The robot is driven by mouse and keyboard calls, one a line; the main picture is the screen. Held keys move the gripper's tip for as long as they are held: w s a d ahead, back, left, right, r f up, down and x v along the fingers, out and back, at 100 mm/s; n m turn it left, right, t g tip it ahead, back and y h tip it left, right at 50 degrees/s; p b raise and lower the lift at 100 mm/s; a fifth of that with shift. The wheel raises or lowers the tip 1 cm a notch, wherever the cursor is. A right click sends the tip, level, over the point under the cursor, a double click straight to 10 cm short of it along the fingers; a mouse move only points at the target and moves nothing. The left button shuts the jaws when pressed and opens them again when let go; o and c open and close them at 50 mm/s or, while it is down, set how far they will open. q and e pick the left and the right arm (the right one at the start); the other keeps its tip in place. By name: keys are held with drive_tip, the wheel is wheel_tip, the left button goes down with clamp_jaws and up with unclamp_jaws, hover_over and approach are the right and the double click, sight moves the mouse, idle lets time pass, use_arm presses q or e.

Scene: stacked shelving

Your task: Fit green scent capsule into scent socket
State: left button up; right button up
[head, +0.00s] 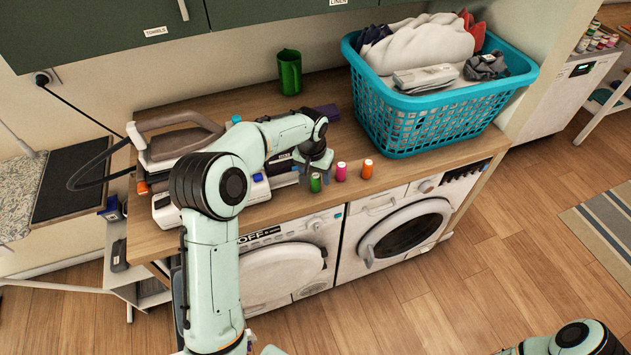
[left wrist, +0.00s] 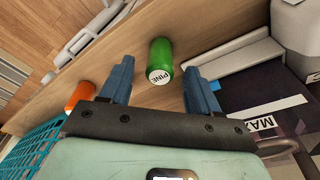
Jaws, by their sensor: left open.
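The green capsule (head: 315,184) stands near the front edge of the wooden counter in the head view. In the left wrist view the green capsule (left wrist: 161,55) has a white end marked PINE. My left gripper (head: 316,172) is over it. In the left wrist view its two blue-grey fingers (left wrist: 159,68) are open, with the capsule showing in the gap between them, touching neither finger. A pink capsule (head: 341,171) and an orange capsule (head: 367,168) stand to its right. I cannot make out the scent socket. My right gripper is out of view; only part of that arm shows.
A teal laundry basket (head: 440,120) full of cloth stands on the counter at the right. An iron (head: 170,140) and boxes lie on the left. A green mug (head: 289,72) stands at the back. Two front-loading machines (head: 400,230) are under the counter.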

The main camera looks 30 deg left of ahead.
use_arm(q)
drive_tip(key=shift+w+f, duration=0.1)
drive_tip(key=shift+f, duration=0.6)
drive_tip(key=shift+r, duration=0.1)
drive_tip(key=c, duration=1.1)
